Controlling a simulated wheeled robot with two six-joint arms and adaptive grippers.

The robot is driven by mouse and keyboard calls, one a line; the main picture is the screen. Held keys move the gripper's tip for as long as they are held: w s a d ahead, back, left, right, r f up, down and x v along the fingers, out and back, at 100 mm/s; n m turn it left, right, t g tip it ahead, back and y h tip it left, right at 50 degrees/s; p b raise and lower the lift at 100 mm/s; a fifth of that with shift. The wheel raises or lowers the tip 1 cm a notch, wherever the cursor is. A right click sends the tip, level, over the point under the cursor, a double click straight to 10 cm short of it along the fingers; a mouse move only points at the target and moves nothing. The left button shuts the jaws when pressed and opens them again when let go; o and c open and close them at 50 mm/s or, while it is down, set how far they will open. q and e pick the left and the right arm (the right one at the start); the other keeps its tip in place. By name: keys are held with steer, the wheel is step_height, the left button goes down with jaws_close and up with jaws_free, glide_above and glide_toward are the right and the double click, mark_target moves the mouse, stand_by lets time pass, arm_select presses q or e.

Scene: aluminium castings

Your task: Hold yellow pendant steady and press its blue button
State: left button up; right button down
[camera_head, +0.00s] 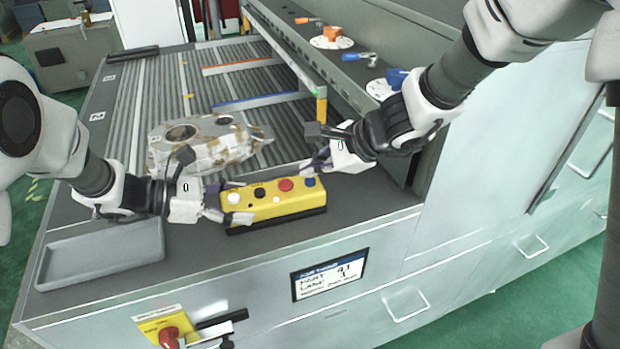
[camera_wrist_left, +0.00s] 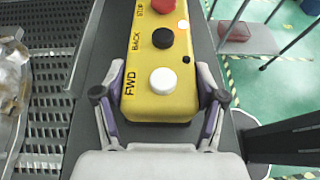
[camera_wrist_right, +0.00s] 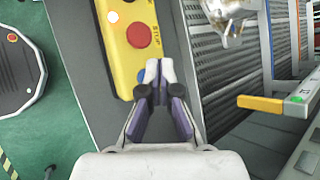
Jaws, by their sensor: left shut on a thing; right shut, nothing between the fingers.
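The yellow pendant (camera_head: 262,211) lies on the grey ledge at the front of the conveyor, with white, black, red and blue buttons in a row. My left gripper (camera_head: 232,202) is shut on its left, white-button end; the left wrist view shows a finger on each side of the pendant (camera_wrist_left: 145,100). The blue button (camera_head: 310,182) is at the right end. My right gripper (camera_head: 312,163) is shut and empty near that end. In the right wrist view its joined fingertips (camera_wrist_right: 160,68) are beside the blue button (camera_wrist_right: 141,76); I cannot tell whether they touch it.
A metal casting (camera_head: 205,142) lies on the rollers behind the pendant. An empty grey tray (camera_head: 100,255) is at the left of the ledge. A rail with an orange end post (camera_head: 321,105) stands behind my right gripper. The ledge in front of the pendant is narrow.

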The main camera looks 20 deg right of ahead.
mark_target(313, 181)
steer(key=shift+f, duration=0.6)
stand_by(0.6)
steer(key=shift+r, duration=0.9)
steer(key=shift+r, duration=2.5)
arm_select(q)
steer(key=o, duration=1.7)
